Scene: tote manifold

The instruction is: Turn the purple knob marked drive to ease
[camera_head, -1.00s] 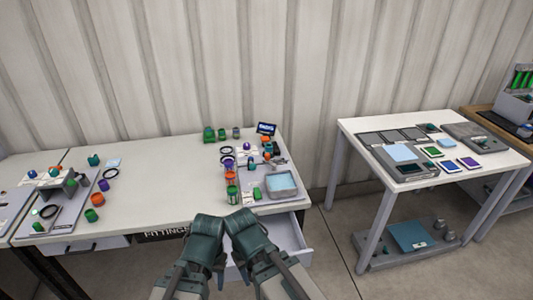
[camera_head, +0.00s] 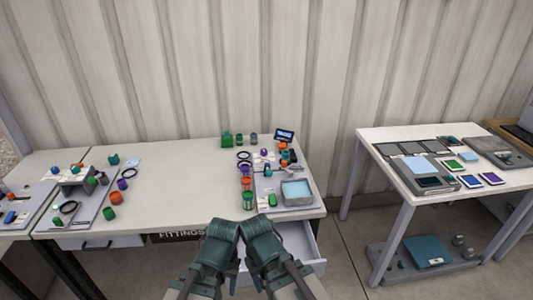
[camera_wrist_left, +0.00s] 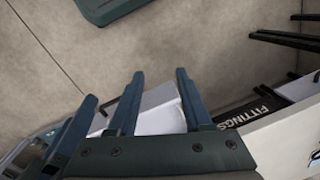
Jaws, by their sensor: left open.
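A small purple knob-like piece (camera_head: 264,152) stands on the grey fittings panel (camera_head: 270,203) at the right end of the white table. A second purple piece (camera_head: 246,180) is in front of it, among orange and green ones. Labels are too small to read, so I cannot tell which is marked drive. My left gripper (camera_head: 222,229) is in front of the table's front edge, away from both pieces. Its fingers are spread and empty in the left wrist view (camera_wrist_left: 158,82). My right gripper (camera_head: 260,228) is close beside it; its fingertips are hidden in the head view.
An open drawer (camera_head: 303,250) juts out under the panel end of the white table (camera_head: 180,190). A grey tray (camera_head: 297,193) sits on the panel. A small screen (camera_head: 284,135) stands behind. Another table (camera_head: 375,140) is at right, with floor between. The white table's middle is mostly clear.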

